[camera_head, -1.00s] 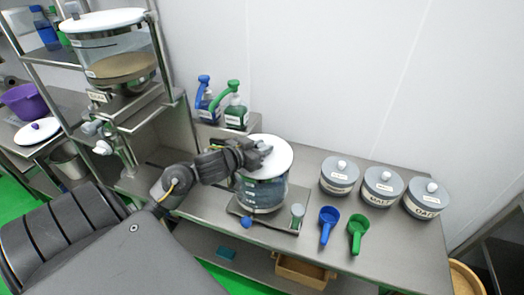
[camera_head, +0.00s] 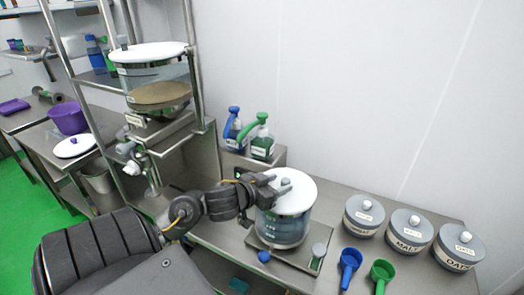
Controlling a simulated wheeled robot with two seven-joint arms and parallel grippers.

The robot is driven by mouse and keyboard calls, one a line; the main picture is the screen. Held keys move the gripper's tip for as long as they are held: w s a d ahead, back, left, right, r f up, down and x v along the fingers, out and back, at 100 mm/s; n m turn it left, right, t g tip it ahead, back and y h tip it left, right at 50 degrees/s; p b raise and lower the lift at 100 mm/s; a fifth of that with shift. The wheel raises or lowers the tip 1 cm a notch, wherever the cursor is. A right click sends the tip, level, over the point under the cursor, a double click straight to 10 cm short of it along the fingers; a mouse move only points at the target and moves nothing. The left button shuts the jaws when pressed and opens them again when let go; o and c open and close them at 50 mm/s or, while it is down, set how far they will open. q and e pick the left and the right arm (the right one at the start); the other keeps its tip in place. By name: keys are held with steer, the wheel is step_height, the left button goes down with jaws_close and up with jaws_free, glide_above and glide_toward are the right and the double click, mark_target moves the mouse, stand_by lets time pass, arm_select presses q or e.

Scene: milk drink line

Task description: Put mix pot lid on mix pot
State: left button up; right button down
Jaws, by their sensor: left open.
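The mix pot (camera_head: 283,229) is a clear vessel with bluish contents, standing on a metal base plate. The white mix pot lid (camera_head: 302,197) lies on top of it and looks flat on the rim. Its grey knob (camera_head: 286,182) shows at the middle. My left gripper (camera_head: 273,187) is open over the left part of the lid, with its fingers beside the knob; whether they touch it I cannot tell. The gripper hides the lid's left edge. My right gripper is not in view.
Several grey lidded jars, one a malt jar (camera_head: 407,232), stand to the right. A blue scoop (camera_head: 349,262) and a green scoop (camera_head: 381,272) lie before them. Blue and green pump bottles (camera_head: 262,143) stand behind. A metal rack (camera_head: 190,60) holds a large vessel at left.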

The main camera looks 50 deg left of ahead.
arm_select(q)
steer(key=p+v, duration=0.4)
steer(key=v, duration=0.4)
steer(key=shift+s, duration=0.1)
stand_by(0.3)
